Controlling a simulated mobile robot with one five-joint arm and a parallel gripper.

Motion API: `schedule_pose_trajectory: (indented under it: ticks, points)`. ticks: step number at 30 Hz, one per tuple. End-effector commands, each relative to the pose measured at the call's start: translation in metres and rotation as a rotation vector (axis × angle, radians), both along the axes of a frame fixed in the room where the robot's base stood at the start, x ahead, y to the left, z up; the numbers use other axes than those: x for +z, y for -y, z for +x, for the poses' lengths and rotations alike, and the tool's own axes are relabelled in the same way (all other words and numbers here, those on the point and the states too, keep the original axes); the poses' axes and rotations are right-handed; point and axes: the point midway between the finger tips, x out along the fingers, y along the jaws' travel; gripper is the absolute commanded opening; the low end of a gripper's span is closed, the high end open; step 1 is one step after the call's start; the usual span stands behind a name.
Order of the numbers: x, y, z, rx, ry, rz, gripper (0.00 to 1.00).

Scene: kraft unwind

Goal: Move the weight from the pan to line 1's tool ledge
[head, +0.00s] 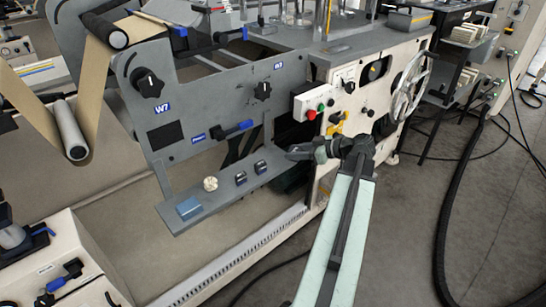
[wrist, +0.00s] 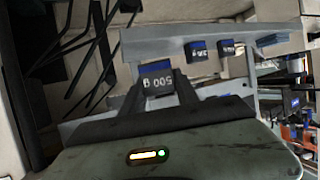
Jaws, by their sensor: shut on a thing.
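My gripper (head: 298,153) is at the right end of a grey ledge (head: 225,195) on the machine's side. In the wrist view my gripper (wrist: 160,84) is shut on a dark weight (wrist: 157,82) with a blue top and white lettering that looks like "500 g". The ledge (wrist: 150,45) shows just behind the held weight; I cannot tell whether they touch. In the head view the held weight is too small or hidden to make out. No pan can be made out in either view.
A handwheel (head: 410,83) and red button (head: 311,114) are to the right.

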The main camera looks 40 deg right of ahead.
Motion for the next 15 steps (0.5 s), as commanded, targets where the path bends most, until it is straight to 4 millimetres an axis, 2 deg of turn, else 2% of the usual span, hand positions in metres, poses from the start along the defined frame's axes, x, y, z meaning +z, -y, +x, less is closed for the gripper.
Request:
schedule_pose_trajectory:
  ticks: [1,3,6,10,15]
  points:
    - [0.0,-0.006,0.016,0.004,0.002,0.001,0.0]
    - [0.0,-0.011,0.034,0.003,0.002,0.001,0.0]
    - [0.0,-0.018,0.054,0.003,0.002,0.002,0.0]
    - [0.0,-0.022,0.067,0.0,0.002,0.001,0.0]
    - [-0.004,-0.023,0.068,0.0,0.002,0.001,0.0]
